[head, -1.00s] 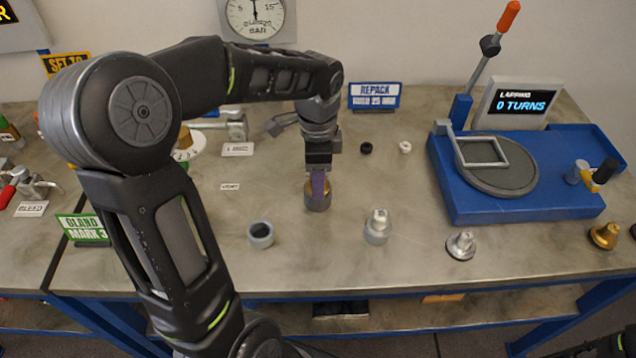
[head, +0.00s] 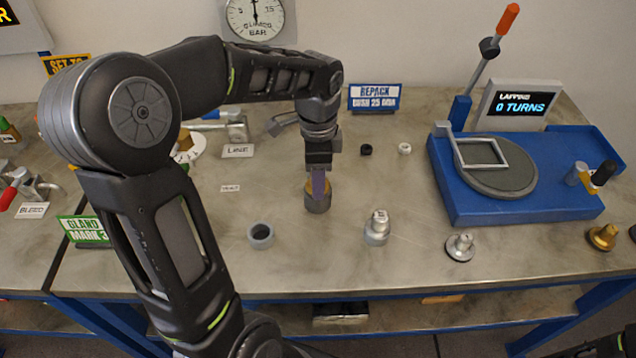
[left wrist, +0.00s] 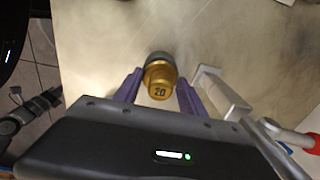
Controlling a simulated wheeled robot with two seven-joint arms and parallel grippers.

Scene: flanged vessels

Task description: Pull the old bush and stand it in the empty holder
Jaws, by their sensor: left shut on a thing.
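My left gripper (head: 318,184) points down and is shut on a brass bush (left wrist: 159,84) marked 20. In the left wrist view its purple fingers (left wrist: 158,92) stand on either side of the bush. The bush sits upright in a grey round holder (head: 318,204); in the head view the fingers hide most of the bush. An empty grey holder (head: 260,234) stands to the left and nearer the front edge. A silver bush (head: 378,217) stands in another grey holder (head: 376,238) to the right.
A silver flanged piece (head: 460,246) and a brass piece (head: 603,236) stand along the front right. A blue lapping machine (head: 520,205) fills the right side. A black ring (head: 366,149) and a white ring (head: 405,148) lie behind. Bench between the two left holders is clear.

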